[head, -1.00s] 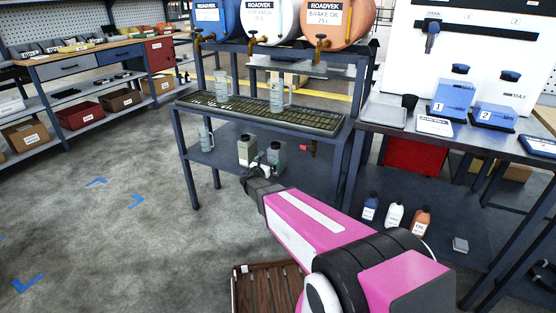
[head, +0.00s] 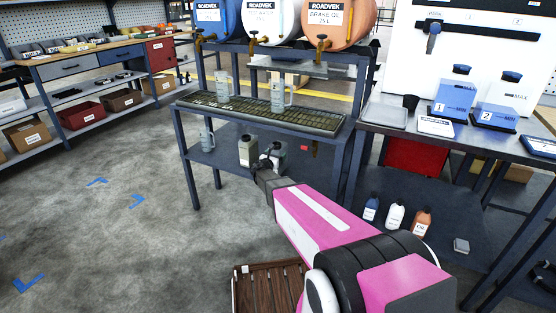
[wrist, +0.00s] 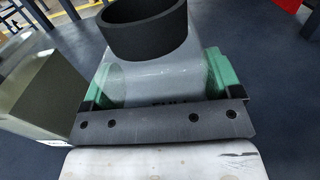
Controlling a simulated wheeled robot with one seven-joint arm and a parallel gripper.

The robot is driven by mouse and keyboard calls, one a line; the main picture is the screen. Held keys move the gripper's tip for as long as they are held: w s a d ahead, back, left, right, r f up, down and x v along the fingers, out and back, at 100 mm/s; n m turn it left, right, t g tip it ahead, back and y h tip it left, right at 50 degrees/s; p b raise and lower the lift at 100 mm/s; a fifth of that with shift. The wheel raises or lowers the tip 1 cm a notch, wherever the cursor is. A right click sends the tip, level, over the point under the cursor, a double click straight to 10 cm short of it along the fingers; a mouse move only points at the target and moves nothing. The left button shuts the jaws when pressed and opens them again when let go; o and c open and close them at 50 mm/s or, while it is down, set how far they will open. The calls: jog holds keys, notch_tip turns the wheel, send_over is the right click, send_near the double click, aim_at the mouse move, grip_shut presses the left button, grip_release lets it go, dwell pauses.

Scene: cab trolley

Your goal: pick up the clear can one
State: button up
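The clear can (wrist: 150,72), a see-through grey body with a wide black ring on top, stands between my fingers in the wrist view. In the head view it is the right one of two cans (head: 278,150) on the rack's lower shelf, partly hidden by my gripper (head: 264,168). My gripper's green finger pads (wrist: 160,80) stand wide apart, one on each side of the can. Whether they touch it is hard to tell.
A clear jug (head: 206,139) stands further left on the lower shelf. Two more jugs stand on the grated tray (head: 313,124) above, under the drums. Several small bottles (head: 395,214) stand low at the right. The floor at the left is open.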

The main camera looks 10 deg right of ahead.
aim_at(273, 151)
jog(key=c, duration=0.9)
jog(key=shift+c, duration=0.2)
jog(key=shift+r, duration=0.7)
notch_tip(273, 151, up, 2)
jog(key=shift+r, duration=0.2)
jog(key=v, duration=1.8)
